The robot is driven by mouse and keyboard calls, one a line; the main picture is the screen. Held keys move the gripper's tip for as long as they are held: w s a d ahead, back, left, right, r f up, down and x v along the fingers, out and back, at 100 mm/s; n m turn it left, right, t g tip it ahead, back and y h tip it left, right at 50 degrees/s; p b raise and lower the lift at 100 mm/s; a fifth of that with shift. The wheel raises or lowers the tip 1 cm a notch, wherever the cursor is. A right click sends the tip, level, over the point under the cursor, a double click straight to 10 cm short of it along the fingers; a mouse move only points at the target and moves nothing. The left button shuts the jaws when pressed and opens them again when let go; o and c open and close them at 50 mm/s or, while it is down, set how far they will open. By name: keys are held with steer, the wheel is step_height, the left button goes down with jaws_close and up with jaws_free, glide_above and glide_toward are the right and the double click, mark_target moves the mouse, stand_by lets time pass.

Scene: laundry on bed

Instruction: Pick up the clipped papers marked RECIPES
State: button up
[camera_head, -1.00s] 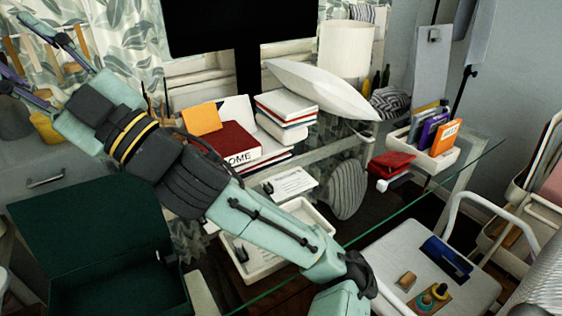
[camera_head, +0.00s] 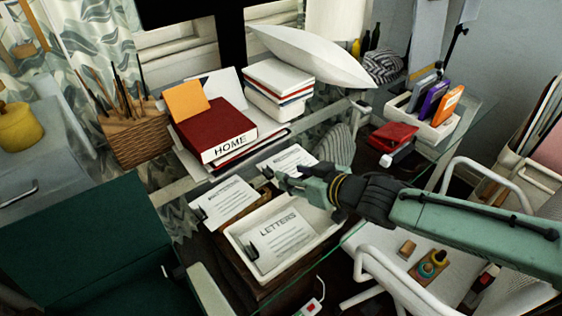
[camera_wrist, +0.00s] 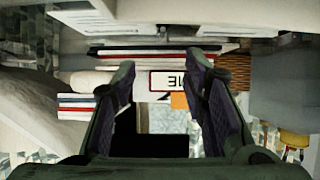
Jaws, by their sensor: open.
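Two clipped white paper bundles lie on the glass desk, one (camera_head: 225,202) left of my gripper and one (camera_head: 290,160) just behind it. Their print is too small to read, so I cannot tell which is marked RECIPES. A third clipped bundle, marked LETTERS (camera_head: 283,240), lies in a white tray (camera_head: 240,258) in front. My gripper (camera_head: 272,178) is open over the desk, between these bundles, reaching in from the right. In the wrist view my gripper (camera_wrist: 160,75) shows two spread fingers with nothing held between them.
A dark red book marked HOME (camera_head: 215,125) and a wicker holder (camera_head: 138,135) stand behind. A stack of books (camera_head: 280,85) bears a white pillow (camera_head: 312,55). A red box (camera_head: 393,135) lies to the right, and a white chair (camera_head: 430,255) stands front right.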

mark_target(271, 177)
steer(key=shift+x, duration=2.8)
steer(key=x, duration=0.1)
steer(key=b+x, duration=0.1)
steer(key=x, duration=0.1)
steer(key=shift+a+f+b, duration=0.25)
steer(key=shift+f+b, duration=0.15)
steer(key=shift+f, duration=0.1)
steer(key=shift+w+a+f+b, duration=0.2)
steer(key=shift+w+a+b, duration=0.1)
steer(key=shift+w+b, duration=0.15)
steer(key=shift+r, duration=0.15)
steer(key=shift+c, duration=0.6)
jaws_close()
